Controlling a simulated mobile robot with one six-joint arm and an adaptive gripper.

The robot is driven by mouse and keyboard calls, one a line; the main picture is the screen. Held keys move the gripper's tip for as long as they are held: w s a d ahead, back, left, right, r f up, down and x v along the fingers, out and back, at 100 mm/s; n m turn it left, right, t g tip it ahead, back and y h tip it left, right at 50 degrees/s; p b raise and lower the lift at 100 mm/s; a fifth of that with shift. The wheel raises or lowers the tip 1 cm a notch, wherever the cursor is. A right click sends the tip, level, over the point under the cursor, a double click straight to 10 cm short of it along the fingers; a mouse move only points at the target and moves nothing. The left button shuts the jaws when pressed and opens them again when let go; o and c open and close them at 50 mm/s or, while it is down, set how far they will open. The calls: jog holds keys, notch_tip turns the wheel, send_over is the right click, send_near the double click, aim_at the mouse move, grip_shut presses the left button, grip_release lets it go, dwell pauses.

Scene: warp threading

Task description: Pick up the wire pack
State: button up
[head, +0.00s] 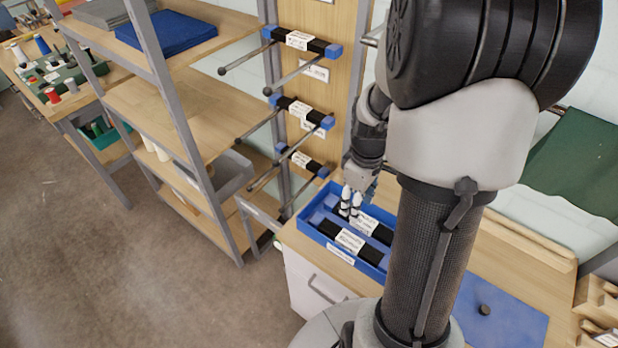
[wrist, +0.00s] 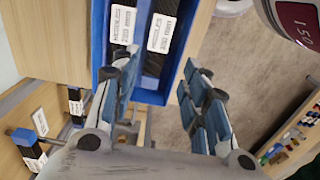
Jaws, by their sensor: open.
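Two black packs with white labels lie side by side in a blue tray (head: 371,269) on the bench. The nearer pack (head: 350,241) lies clear in the head view; the farther pack (head: 383,235) is partly behind my gripper. The wrist view shows their labels, which seem to read "HEDDLES", on the left pack (wrist: 124,20) and the right pack (wrist: 162,33). I cannot tell which one is the wire pack. My gripper (head: 351,203) is above the tray, fingers down. In the wrist view my gripper (wrist: 158,68) is open, with nothing between its blue-padded fingers.
A shelf unit (head: 170,95) stands left of the bench. Rods with black, blue-ended labelled holders (head: 300,41) stick out from the wooden panel behind the tray. A blue mat (head: 510,312) lies on the bench at right. Open floor (head: 100,270) is at left.

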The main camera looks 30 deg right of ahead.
aim_at(350, 239)
jog(key=f+b, duration=0.2)
jog(key=f, duration=0.7)
jog(key=f+b, duration=0.3)
jog(key=f, duration=0.5)
jog(key=shift+s+d+f, duration=0.1)
jog(key=shift+s+f, duration=0.1)
jog(key=shift+f, duration=0.15)
jog(key=shift+r, duration=0.1)
jog(key=shift+c, duration=0.3)
grip_shut()
